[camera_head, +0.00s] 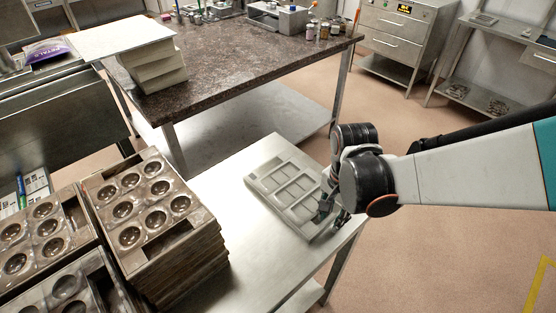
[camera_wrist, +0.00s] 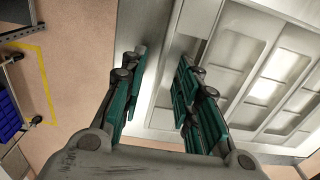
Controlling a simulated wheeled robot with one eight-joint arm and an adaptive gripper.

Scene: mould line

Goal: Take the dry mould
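A grey mould (camera_head: 262,183) with rectangular cavities lies flat on the steel table (camera_head: 232,181), near its right edge. In the wrist view the mould (camera_wrist: 228,57) fills the right side. My gripper (camera_head: 328,207) is at the mould's right edge, partly hidden by my wrist in the head view. The right finger overlaps the mould's rim in the picture; the left finger is outside the rim. I cannot tell whether either finger touches it.
Stacks of brown moulds with round cavities (camera_head: 147,207) stand at the left. Behind is a dark stone-topped table (camera_head: 230,65) with a stack of pale blocks (camera_head: 156,72). Cabinets (camera_head: 400,30) line the back. Floor (camera_head: 440,240) is open to the right.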

